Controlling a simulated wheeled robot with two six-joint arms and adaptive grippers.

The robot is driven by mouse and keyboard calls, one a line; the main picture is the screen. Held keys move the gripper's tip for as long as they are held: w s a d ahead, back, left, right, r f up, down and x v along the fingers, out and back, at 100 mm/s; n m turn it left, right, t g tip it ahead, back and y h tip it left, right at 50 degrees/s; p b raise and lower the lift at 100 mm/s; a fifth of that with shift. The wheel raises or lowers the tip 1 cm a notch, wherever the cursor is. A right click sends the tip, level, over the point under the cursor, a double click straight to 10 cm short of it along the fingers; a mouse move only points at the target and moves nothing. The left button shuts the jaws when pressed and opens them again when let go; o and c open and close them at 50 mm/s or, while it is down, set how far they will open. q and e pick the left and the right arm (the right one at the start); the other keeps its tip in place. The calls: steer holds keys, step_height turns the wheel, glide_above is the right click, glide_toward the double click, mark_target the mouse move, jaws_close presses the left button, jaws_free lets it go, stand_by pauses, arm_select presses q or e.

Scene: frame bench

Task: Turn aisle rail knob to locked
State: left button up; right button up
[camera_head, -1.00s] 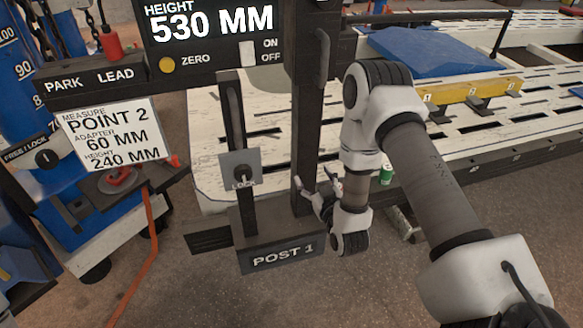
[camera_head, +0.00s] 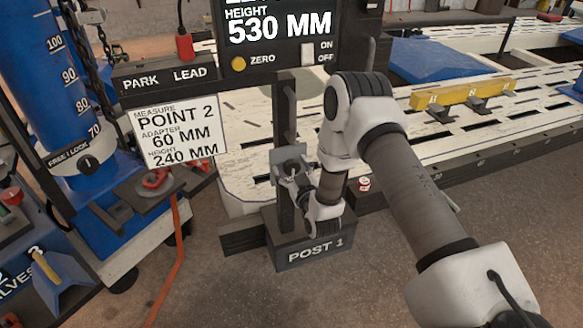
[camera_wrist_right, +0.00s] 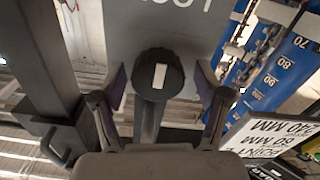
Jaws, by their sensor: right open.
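In the right wrist view a round black knob (camera_wrist_right: 158,76) with a pale, almost upright mark sits on a grey plate (camera_wrist_right: 190,22). My right gripper (camera_wrist_right: 160,92) is open, one finger on each side of this knob, with gaps visible between fingers and knob. In the head view my right gripper (camera_head: 296,184) is at the grey plate (camera_head: 287,153) on the dark upright above the POST 1 base (camera_head: 318,246) and mostly hides the knob there. Another black knob (camera_head: 88,163), labelled FREE/LOCK, is on the blue column at left. My left gripper is not in view.
A height display (camera_head: 275,30) with a yellow button stands above the post. A MEASURE card (camera_head: 178,130) hangs left of the post. An orange hose (camera_head: 172,265) runs down to the floor. The white slotted frame bench (camera_head: 480,125) lies behind. Floor at front centre is clear.

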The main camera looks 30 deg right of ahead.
steer(key=shift+d, duration=0.1)
steer(key=c, duration=1.2)
steer(key=shift+o, duration=0.2)
steer(key=shift+m, duration=0.3)
steer(key=m+b, duration=0.2)
steer(key=m, duration=0.1)
steer(key=shift+f+m, duration=0.1)
steer(key=shift+m, duration=0.3)
steer(key=m+b, duration=0.2)
steer(key=m, duration=0.2)
steer(key=shift+s+d+m, duration=0.1)
steer(key=shift+d+m, duration=0.05)
steer(key=shift+m, duration=0.15)
steer(key=m+b, duration=0.3)
steer(key=m, duration=0.2)
steer(key=shift+f+b, duration=0.15)
steer(key=shift+b, duration=0.25)
steer(key=shift+m+b, duration=1.1)
steer(key=shift+m, duration=0.9)
steer(key=shift+d, duration=0.1)
